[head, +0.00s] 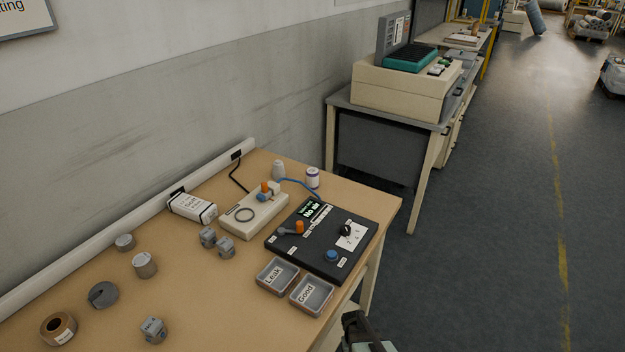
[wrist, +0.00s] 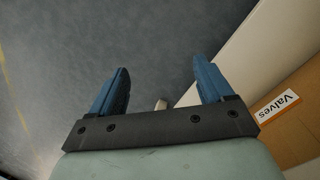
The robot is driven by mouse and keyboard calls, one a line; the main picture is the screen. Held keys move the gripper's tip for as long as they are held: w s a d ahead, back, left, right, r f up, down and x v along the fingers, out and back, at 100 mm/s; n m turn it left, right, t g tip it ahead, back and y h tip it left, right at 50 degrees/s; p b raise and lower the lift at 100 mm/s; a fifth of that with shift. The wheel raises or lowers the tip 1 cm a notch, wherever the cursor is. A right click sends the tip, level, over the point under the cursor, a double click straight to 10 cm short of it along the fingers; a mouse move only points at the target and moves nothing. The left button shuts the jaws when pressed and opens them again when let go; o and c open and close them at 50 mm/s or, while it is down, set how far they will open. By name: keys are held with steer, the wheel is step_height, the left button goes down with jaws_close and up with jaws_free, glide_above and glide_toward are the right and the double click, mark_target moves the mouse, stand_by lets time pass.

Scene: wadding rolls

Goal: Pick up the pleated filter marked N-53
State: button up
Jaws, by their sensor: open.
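No marking N-53 is readable in either view. Several small grey parts lie on the left half of the workbench in the head view: a short cylinder (head: 124,242), a larger pale-sided cylinder (head: 144,265), a dark grey disc-like part (head: 103,294) and a labelled grey part (head: 152,330). I cannot tell which is the pleated filter. My gripper (wrist: 161,68) is open and empty in the wrist view, over the floor beside the bench edge. A dark part of it shows at the bottom of the head view, right of the bench and apart from these parts.
The workbench (head: 205,300) also holds a tape roll (head: 58,329), two grey fittings, a white labelled pack (head: 192,207), a black test panel (head: 322,258), a Leak tray (head: 277,277) and a Good tray (head: 311,295). A "Valves" label (wrist: 278,107) shows in the wrist view. Bench front-centre is clear.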

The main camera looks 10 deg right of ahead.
steer(key=w+d+r+t+h, duration=0.1)
steer(key=w+d+r+t, duration=0.15)
steer(key=w+d, duration=0.5)
steer(key=w+d+r+m+t+h, duration=0.1)
steer(key=w+d+r, duration=0.3)
steer(key=w+d, duration=0.3)
steer(key=w+d+r+t+h, duration=0.1)
steer(key=w+d+r+t, duration=0.1)
steer(key=w+d+r, duration=0.5)
steer(key=w+d+r+m+t+h, duration=0.1)
steer(key=w+d+r, duration=0.45)
steer(key=r, duration=0.35)
steer(key=w+d+r+m+t, duration=0.1)
steer(key=w+d+r+m, duration=0.1)
steer(key=w+d+r, duration=0.45)
steer(key=w+d+r+m+h, duration=0.1)
steer(key=w+d+r, duration=0.2)
steer(key=w+r, duration=0.55)
steer(key=m+g+y, duration=0.6)
steer(key=m+y, duration=0.1)
steer(key=m, duration=0.6)
glide_toward(313, 179)
steer(key=shift+w+d+r, duration=0.15)
steer(key=shift+w+r, duration=0.85)
steer(key=shift+r, duration=0.05)
steer(key=shift+f, duration=0.4)
step_height(313, 179, down, 13)
steer(key=shift+r, duration=0.1)
steer(key=c, duration=1.1)
